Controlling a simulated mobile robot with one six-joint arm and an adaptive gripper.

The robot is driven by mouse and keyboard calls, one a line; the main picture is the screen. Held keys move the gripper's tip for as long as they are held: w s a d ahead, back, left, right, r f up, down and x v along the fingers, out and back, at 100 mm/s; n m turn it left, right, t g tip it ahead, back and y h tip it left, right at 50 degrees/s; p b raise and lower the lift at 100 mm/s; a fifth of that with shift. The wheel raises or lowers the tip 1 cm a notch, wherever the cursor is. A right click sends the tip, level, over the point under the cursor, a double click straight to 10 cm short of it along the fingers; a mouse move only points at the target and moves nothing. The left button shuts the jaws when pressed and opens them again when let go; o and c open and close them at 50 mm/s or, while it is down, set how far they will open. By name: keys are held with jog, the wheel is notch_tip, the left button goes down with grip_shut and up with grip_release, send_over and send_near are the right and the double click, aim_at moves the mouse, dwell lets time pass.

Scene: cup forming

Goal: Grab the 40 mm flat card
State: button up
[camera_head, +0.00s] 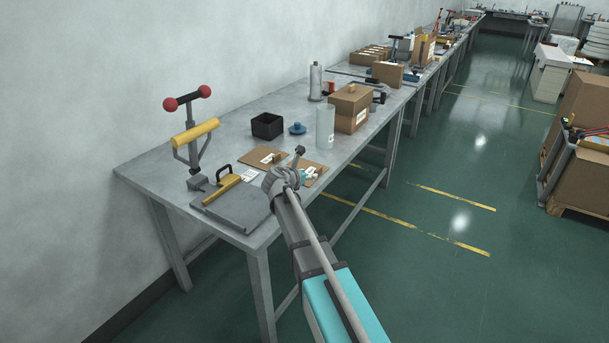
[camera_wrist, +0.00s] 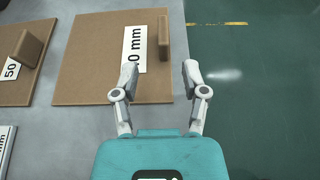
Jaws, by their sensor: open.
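A flat brown card (camera_wrist: 85,60) lies on the table in the wrist view. It has a white label reading "0 mm", its first digit hidden by my left finger, and an upright brown tab (camera_wrist: 164,36) near its right edge. My gripper (camera_wrist: 160,72) is open and empty over the card's right side. Its fingers point toward the tab, one to either side, apart from it in the picture.
Another brown card (camera_wrist: 14,88) with a tab and a "50" label lies to the left. The table's edge is just right of the card.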

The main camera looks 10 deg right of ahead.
jog(key=shift+d, duration=0.1)
dwell(0.3)
jog(key=shift+f+b+x, duration=0.15)
jog(key=shift+b+x, duration=0.35)
jog(key=shift+x, duration=0.5)
jog(key=shift+f+b+x, duration=0.15)
jog(key=shift+b+x, duration=0.3)
jog(key=shift+x, duration=0.6)
jog(key=shift+w+d+f, duration=0.15)
jog(key=shift+w+d, duration=0.1)
jog(key=shift+d, duration=0.15)
grip_shut()
